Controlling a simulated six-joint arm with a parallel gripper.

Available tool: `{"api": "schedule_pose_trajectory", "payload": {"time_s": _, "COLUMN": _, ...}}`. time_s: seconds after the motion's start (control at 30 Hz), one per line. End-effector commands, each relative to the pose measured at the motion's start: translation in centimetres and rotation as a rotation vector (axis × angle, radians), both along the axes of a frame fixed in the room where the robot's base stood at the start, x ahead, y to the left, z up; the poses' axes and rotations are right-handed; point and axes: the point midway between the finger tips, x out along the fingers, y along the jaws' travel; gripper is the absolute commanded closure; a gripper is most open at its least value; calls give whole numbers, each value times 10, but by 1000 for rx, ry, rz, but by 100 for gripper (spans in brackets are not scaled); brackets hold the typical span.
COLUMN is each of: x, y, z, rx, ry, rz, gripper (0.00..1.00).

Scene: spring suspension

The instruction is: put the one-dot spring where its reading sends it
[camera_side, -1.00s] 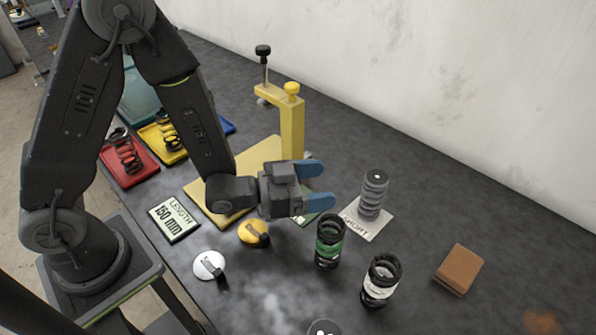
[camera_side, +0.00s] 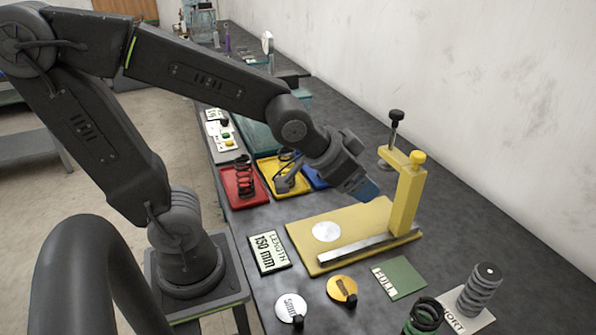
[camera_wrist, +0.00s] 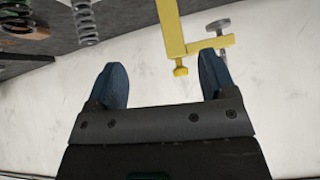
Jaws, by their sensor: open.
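A grey spring (camera_side: 480,290) with one white dot on its top stands upright on the white card lettered "...ORT" (camera_side: 452,313), the rest of the word hidden, at the lower right of the side view. The grey spring also shows at the top left of the wrist view (camera_wrist: 85,22). My gripper (camera_side: 366,190) is open and empty, beside the yellow press (camera_side: 408,195) and above its yellow base plate (camera_side: 300,238). The wrist view shows nothing between its fingers (camera_wrist: 163,75). A green card reading "FULL" (camera_side: 400,277) lies bare.
A red tray (camera_side: 232,197) and a yellow tray (camera_side: 272,178) each hold a spring; a blue tray (camera_side: 317,180) is partly hidden by my arm. A green-banded spring (camera_side: 424,318) stands near the front. A silver disc (camera_side: 288,303) and a gold disc (camera_side: 338,291) lie below the display.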

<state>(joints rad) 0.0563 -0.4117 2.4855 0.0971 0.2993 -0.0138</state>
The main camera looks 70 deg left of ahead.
Motion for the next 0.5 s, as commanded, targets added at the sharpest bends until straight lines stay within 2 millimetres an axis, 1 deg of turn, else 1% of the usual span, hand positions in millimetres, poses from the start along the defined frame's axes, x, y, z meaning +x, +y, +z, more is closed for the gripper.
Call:
{"api": "schedule_pose_trajectory", "payload": {"time_s": 0.03, "x": -18, "y": 5, "z": 9, "rx": -9, "ry": 37, "rz": 28, "gripper": 23}}
{"api": "schedule_pose_trajectory", "payload": {"time_s": 0.1, "x": -42, "y": 9, "z": 15, "rx": -23, "ry": 107, "rz": 57, "gripper": 23}}
{"api": "schedule_pose_trajectory", "payload": {"time_s": 0.2, "x": -71, "y": 12, "z": 21, "rx": -41, "ry": 188, "rz": 85, "gripper": 23}}
{"api": "schedule_pose_trajectory", "payload": {"time_s": 0.23, "x": -78, "y": 12, "z": 22, "rx": -46, "ry": 207, "rz": 90, "gripper": 23}}
{"api": "schedule_pose_trajectory", "payload": {"time_s": 0.33, "x": -95, "y": 12, "z": 25, "rx": -57, "ry": 254, "rz": 100, "gripper": 23}}
{"api": "schedule_pose_trajectory", "payload": {"time_s": 0.4, "x": -101, "y": 12, "z": 25, "rx": -63, "ry": 271, "rz": 102, "gripper": 23}}
{"api": "schedule_pose_trajectory", "payload": {"time_s": 0.5, "x": -103, "y": 12, "z": 25, "rx": -64, "ry": 280, "rz": 104, "gripper": 23}}
